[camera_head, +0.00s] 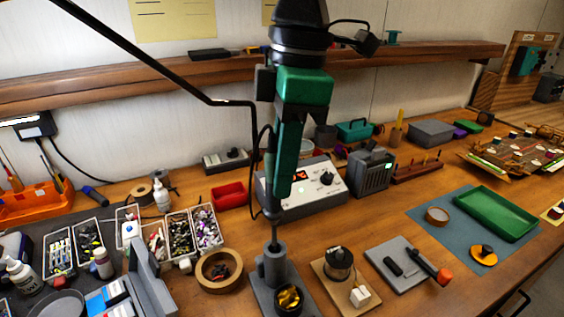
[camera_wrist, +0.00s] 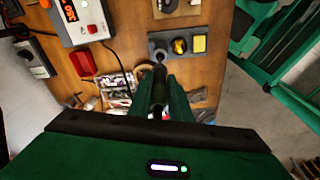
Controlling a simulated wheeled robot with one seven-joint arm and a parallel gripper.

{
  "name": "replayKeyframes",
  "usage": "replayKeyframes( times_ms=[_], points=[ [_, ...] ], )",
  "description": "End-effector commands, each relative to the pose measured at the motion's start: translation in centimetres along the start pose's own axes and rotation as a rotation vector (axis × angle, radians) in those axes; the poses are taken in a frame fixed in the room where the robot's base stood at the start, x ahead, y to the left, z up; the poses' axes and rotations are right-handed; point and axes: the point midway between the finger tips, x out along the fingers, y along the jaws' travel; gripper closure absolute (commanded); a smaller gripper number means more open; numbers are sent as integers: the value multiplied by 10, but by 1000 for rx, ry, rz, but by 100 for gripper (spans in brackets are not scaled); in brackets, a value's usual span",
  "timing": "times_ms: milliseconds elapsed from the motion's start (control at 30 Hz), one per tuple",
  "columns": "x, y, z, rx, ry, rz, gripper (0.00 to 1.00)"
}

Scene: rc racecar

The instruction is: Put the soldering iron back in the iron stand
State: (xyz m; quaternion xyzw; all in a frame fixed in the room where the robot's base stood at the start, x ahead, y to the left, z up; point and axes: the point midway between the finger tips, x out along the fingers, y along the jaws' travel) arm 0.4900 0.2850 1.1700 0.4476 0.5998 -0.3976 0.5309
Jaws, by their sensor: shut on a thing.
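The iron stand (camera_head: 272,264) is a grey base with an upright tube and a cup of brass wool, at the bottom centre of the head view. It also shows in the wrist view (camera_wrist: 158,52), with a yellow sponge beside the brass wool. My gripper (camera_head: 284,190) is above the stand, pointing down, with its green fingers shut on the dark soldering iron (camera_head: 272,206). The iron is about upright, its thin tip at the tube's mouth. I cannot tell whether the tip is inside. In the wrist view the iron (camera_wrist: 158,85) lies between my fingertips (camera_wrist: 160,92).
A white soldering station (camera_head: 318,190) stands behind the stand. A roll of tape (camera_head: 219,271) and parts bins (camera_head: 180,232) are at left. A small wooden-based item (camera_head: 339,264) and a grey plate (camera_head: 405,266) are at right. A dark cord hangs near the iron.

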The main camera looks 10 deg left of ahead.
Motion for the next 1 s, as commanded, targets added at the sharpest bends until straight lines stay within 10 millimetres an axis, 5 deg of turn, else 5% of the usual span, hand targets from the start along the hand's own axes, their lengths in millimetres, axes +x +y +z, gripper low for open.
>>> replayKeyframes(
  times_ms=[1000],
  points=[
    [26, 0, 3, 0, -2, 0, 100]
  ],
)
